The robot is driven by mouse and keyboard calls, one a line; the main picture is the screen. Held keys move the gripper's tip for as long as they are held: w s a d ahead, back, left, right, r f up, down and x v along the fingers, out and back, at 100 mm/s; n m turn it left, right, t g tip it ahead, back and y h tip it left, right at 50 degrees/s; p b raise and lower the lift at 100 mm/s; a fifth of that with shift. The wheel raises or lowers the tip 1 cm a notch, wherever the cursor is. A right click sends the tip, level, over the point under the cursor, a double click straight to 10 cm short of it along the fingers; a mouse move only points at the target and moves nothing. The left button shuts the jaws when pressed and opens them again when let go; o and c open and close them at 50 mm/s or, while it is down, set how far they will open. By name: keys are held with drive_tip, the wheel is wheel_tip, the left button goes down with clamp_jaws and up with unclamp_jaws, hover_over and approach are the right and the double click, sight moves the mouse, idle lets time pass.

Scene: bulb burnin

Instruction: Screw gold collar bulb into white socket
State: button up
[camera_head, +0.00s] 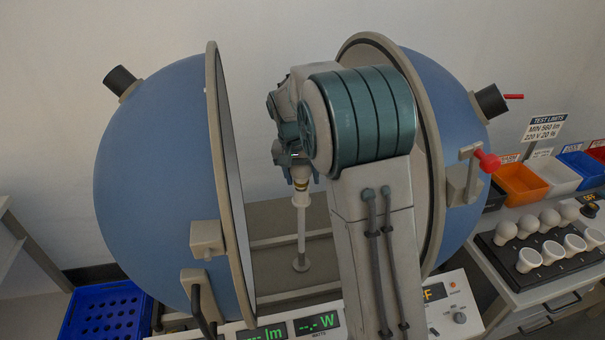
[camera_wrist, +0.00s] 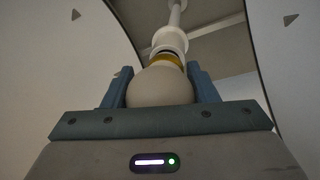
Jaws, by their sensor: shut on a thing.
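The bulb (camera_wrist: 160,88) is a pale globe with a gold collar (camera_wrist: 167,58), seen in the wrist view between the two blue fingers of my gripper (camera_wrist: 160,90). The gripper is shut on it. The white socket (camera_wrist: 170,38) stands just past the collar, in line with the bulb, on top of a thin white post. In the head view my gripper (camera_head: 301,178) is above the socket (camera_head: 301,199), between the two open sphere halves, with the bulb mostly hidden by the fingers. I cannot tell how far the bulb's base sits in the socket.
The blue left half-sphere (camera_head: 150,190) and right half-sphere (camera_head: 440,130) stand open around my arm. A panel with green displays (camera_head: 316,323) is in front. A tray of several bulbs (camera_head: 545,250) and coloured bins (camera_head: 520,183) are at right. A blue crate (camera_head: 100,310) is at lower left.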

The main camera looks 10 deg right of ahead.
drive_tip(key=m, duration=0.4)
drive_tip(key=shift+a+g+p, duration=0.1)
drive_tip(key=shift+g+p, duration=0.2)
drive_tip(key=shift+g, duration=0.1)
drive_tip(key=o, duration=0.9)
drive_tip(key=shift+c, duration=0.2)
drive_tip(key=n+t+b, duration=0.1)
drive_tip(key=n, duration=0.4)
drive_tip(key=shift+n, duration=0.4)
drive_tip(key=n, duration=0.5)
drive_tip(key=shift+w+d+t+y, duration=0.1)
drive_tip(key=shift+d+t+y, duration=0.15)
drive_tip(key=shift+t+y, duration=0.15)
drive_tip(key=n, duration=0.6)
drive_tip(key=shift+d+y+p, duration=0.1)
drive_tip(key=shift+y+p, duration=0.3)
drive_tip(key=n+y+p, duration=0.1)
drive_tip(key=n, duration=0.5)
drive_tip(key=shift+w+p, duration=0.1)
drive_tip(key=shift+p, duration=0.2)
